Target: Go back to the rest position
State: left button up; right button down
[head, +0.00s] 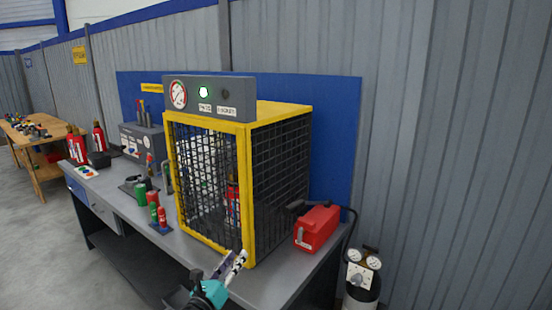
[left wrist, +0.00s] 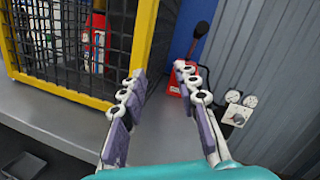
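My left gripper (head: 238,262) is in front of the bench's front edge, near the lower front corner of a yellow-framed mesh cage (head: 248,190). In the left wrist view its two fingers (left wrist: 160,88) are spread apart with nothing between them. A red extinguisher (head: 233,205) stands inside the cage behind the mesh; it also shows in the left wrist view (left wrist: 95,45). The cage's top panel (head: 210,95) carries a gauge and a lit white-green lamp. My right gripper is in neither view.
The grey bench (head: 120,197) holds small red and green cylinders (head: 155,205), a grey box (head: 140,140) and more red extinguishers (head: 77,148). A red case (head: 317,228) sits right of the cage. A gas bottle with gauges (head: 361,280) stands at the bench's right end. Floor at left is clear.

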pick_arm(q)
jog(key=s+a+r+n+t+y, duration=0.1)
jog(key=s+a+r+n+y, duration=0.2)
jog(key=n, duration=0.4)
jog(key=a+r+n+y, duration=0.3)
jog(key=a+n+y, duration=0.1)
jog(key=a+n, duration=0.15)
jog(key=s+a+f+n+g+y, duration=0.25)
jog(key=s+n, duration=0.35)
jog(key=n, duration=0.3)
jog(key=s+d+f+n+g, duration=0.1)
jog(key=s+f+n+g, duration=0.2)
jog(key=s, duration=0.4)
jog(key=s+d+f+n+g+h, duration=0.1)
jog(key=s+d+f+n+g, duration=0.1)
jog(key=s+f+n, duration=0.3)
jog(key=s+d+f+n+g+h, duration=0.1)
jog(key=s+f+n+g, duration=0.3)
jog(key=s, duration=0.5)
jog(key=shift+d+f+n, duration=0.15)
jog(key=shift+d+n, duration=0.5)
jog(key=shift+n, duration=0.4)
